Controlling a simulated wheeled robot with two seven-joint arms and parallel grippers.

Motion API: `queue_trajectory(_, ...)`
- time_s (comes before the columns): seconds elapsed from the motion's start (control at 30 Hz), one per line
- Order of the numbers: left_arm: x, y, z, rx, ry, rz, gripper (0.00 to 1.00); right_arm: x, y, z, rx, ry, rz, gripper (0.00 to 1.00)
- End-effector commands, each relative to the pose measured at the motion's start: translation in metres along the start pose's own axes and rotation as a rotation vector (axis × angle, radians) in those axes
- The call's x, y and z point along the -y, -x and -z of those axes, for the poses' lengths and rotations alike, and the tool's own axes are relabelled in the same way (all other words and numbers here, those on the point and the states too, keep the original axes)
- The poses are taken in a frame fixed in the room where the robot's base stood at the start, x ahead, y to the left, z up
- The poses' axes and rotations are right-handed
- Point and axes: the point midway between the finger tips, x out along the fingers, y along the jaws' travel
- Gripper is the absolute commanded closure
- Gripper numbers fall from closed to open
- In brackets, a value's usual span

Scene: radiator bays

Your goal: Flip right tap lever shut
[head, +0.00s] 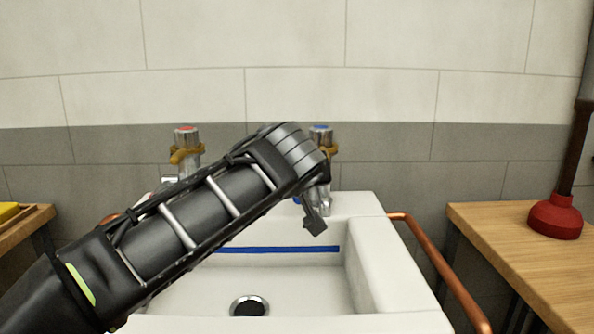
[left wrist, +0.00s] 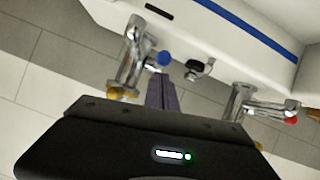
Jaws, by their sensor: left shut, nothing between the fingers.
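The right tap (head: 320,137) is chrome with a blue top and a brass-coloured collar, behind the white sink's back rim. It also shows in the left wrist view (left wrist: 130,62), with a blue knob (left wrist: 163,58), apparently its lever's tip, beside its body. My left gripper (head: 313,224) is shut and empty, in front of the right tap, hiding its lower part in the head view. Its fingers (left wrist: 161,94) show close to the blue knob in the left wrist view; I cannot tell whether they touch. The lever's angle is unclear. My right gripper is out of view.
The left tap (head: 185,143) has a red top, and my left arm partly covers its base. The sink (head: 385,265) has a drain below my arm. A copper rail (head: 437,264) runs along its right side. A red plunger (head: 555,216) stands on the right wooden bench (head: 500,235).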

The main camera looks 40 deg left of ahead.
Motion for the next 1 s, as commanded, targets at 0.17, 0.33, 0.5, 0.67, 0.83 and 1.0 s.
queue_trajectory(0.17, 0.002, 0.023, 0.027, -0.017, 0.001, -0.009, 1.0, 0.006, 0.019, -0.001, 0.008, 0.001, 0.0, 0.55)
queue_trajectory(0.33, 0.004, 0.061, 0.018, -0.021, 0.003, -0.009, 1.0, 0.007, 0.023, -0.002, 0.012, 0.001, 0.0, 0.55)
queue_trajectory(0.5, 0.006, 0.091, 0.011, -0.021, 0.003, -0.01, 1.0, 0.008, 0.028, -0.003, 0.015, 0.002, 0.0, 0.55)
queue_trajectory(0.67, 0.006, 0.105, 0.007, -0.02, 0.003, -0.01, 1.0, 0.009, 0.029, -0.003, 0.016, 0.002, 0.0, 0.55)
queue_trajectory(0.83, 0.006, 0.108, 0.005, -0.02, 0.003, -0.01, 1.0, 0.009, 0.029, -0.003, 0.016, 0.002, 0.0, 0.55)
queue_trajectory(1.0, 0.006, 0.108, 0.005, -0.02, 0.003, -0.01, 1.0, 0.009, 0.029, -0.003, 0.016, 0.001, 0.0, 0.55)
